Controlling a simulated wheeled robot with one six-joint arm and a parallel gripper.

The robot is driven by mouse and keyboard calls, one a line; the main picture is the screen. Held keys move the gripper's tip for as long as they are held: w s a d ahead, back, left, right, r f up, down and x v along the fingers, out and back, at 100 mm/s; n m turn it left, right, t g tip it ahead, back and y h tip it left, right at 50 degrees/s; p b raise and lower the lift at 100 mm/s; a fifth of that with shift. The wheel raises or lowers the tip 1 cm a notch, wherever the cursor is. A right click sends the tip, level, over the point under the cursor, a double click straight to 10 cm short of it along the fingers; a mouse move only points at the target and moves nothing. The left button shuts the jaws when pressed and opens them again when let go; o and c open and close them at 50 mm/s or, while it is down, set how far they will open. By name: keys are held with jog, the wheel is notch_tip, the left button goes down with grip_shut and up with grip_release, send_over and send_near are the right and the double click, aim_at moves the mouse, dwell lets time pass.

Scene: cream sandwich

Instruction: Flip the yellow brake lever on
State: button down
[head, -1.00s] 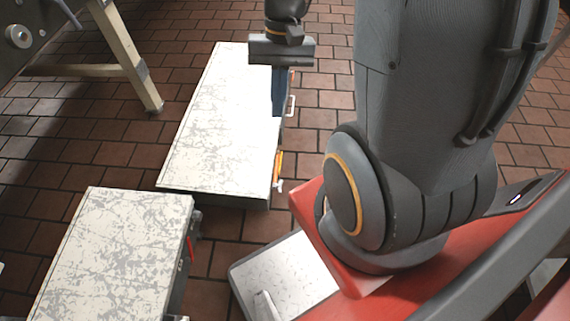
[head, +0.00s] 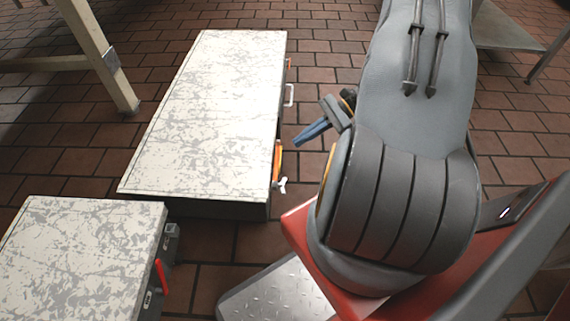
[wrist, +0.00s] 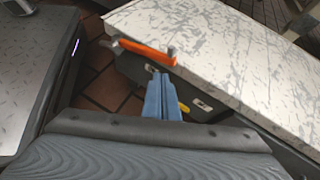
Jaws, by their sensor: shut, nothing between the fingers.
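An orange-yellow lever (head: 278,158) stands on the right side of the long scratched white cabinet (head: 200,110), near its front corner. In the wrist view an orange lever (wrist: 145,50) shows beyond my fingertips, along the cabinet's top edge. A small yellow piece (wrist: 184,107) shows just right of my fingers, partly hidden by them; I cannot tell whether it is part of a lever. My gripper (head: 298,142) is shut and empty, its blue fingers pointing left toward the cabinet side. In the wrist view the gripper (wrist: 158,77) appears apart from the orange lever.
A second scratched white cabinet (head: 80,255) with a red lever (head: 162,277) stands at the lower left. White handles stick out from the long cabinet's side (head: 281,185). A table leg (head: 100,60) is at the upper left. Brick floor lies between the cabinets.

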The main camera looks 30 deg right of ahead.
jog(key=d+f+m+t+b, duration=0.2)
jog(key=d+f+t+b, duration=0.1)
jog(key=f, duration=0.5)
jog(key=w+d+f+m+t+b, duration=0.1)
jog(key=d+f+m+t+b, duration=0.1)
jog(key=f, duration=0.6)
jog(key=shift+w+d+m+t+b, duration=0.2)
jog(key=shift+d+m+t+b, duration=0.2)
jog(key=shift+d+m+b, duration=0.65)
jog(key=shift+a+n, duration=0.15)
jog(key=shift+n, duration=0.1)
jog(key=b+x, duration=0.5)
jog(key=x, duration=0.4)
jog(key=shift+w+a+r+b, duration=0.15)
jog(key=shift+r+b, duration=0.25)
jog(key=shift+r, duration=0.5)
jog(key=shift+w+a+r+b, duration=0.1)
jog(key=shift+a+r+b, duration=0.2)
jog(key=shift+r, duration=0.6)
jog(key=shift+d+r, duration=0.1)
